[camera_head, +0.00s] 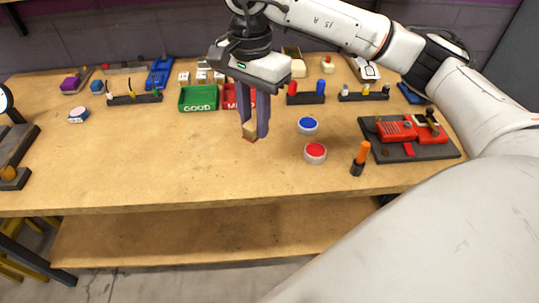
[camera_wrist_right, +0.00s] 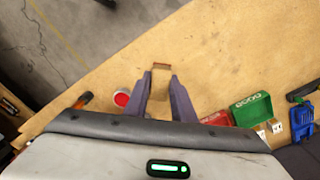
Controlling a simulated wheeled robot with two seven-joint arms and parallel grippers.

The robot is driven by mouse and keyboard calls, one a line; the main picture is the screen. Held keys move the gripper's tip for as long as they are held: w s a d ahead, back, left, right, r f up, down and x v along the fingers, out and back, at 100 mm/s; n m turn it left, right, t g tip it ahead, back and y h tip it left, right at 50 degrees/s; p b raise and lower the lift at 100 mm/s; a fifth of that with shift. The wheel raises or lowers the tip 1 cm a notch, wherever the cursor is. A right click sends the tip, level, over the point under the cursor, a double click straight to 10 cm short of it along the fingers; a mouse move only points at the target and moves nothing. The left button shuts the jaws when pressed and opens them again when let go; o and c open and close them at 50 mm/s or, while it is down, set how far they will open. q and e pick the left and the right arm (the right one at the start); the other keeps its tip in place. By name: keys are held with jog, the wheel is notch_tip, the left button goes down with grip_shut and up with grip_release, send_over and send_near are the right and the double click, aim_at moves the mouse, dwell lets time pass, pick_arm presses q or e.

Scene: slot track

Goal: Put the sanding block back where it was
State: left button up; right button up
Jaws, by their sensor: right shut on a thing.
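The sanding block (camera_head: 250,131) is a small tan block with a reddish-brown underside. My right gripper (camera_head: 256,128) points down over the middle of the table and is shut on it. In the right wrist view the block (camera_wrist_right: 161,66) shows as a brown strip between the fingertips of my right gripper (camera_wrist_right: 161,78). Whether the block touches the tabletop or hangs just above it, I cannot tell. My left gripper is not in view.
Behind the gripper stand a green GOOD tray (camera_head: 198,105) and a red tray (camera_head: 229,103). To the right are a blue button (camera_head: 308,126), a red button (camera_head: 315,153), an orange-handled tool (camera_head: 361,157) and a dark board with red parts (camera_head: 405,153). The front left tabletop is clear.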

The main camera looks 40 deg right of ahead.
aim_at(266, 155)
jog(key=w+d+f+m, duration=0.1)
jog(key=f+m, duration=0.2)
jog(key=f, duration=0.1)
jog(key=w+d+f+m+b, duration=0.1)
jog(key=d+f+m, duration=0.1)
jog(key=f+m, duration=0.1)
jog(key=d+f+m+b, duration=0.1)
jog(key=f+m, duration=0.3)
jog(key=shift+w+d+f, duration=0.35)
jog(key=shift+w, duration=0.05)
jog(key=shift+f, duration=0.2)
jog(key=o, duration=1)
